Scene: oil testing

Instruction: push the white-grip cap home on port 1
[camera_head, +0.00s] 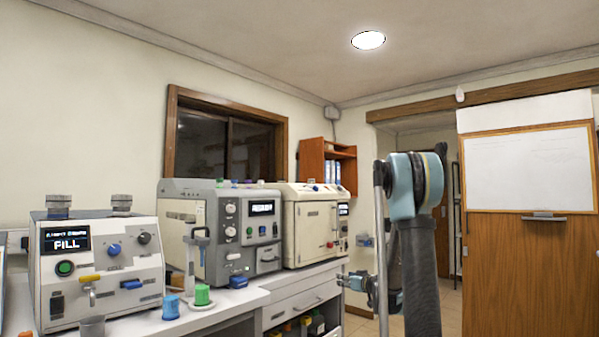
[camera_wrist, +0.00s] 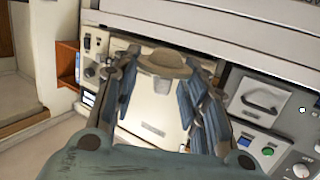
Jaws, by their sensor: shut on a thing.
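My gripper (camera_wrist: 167,75) is shut on a round, tan-grey disc-like piece (camera_wrist: 165,60), seen between the fingertips in the wrist view. I take it for the white-grip cap; its white grip is not clearly distinguishable from the cream surface behind. In the head view my gripper (camera_head: 350,283) is low, in front of the bench's right end, and the held piece is too small to make out. Small coloured caps (camera_head: 234,183) stand on top of the grey instrument (camera_head: 185,235). I cannot tell which place is port 1.
A cream instrument (camera_head: 300,215) stands right of the grey one. Blue (camera_head: 171,307) and green (camera_head: 202,294) pieces are on the bench. Drawers and shelves lie below. The doorway is behind my arm.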

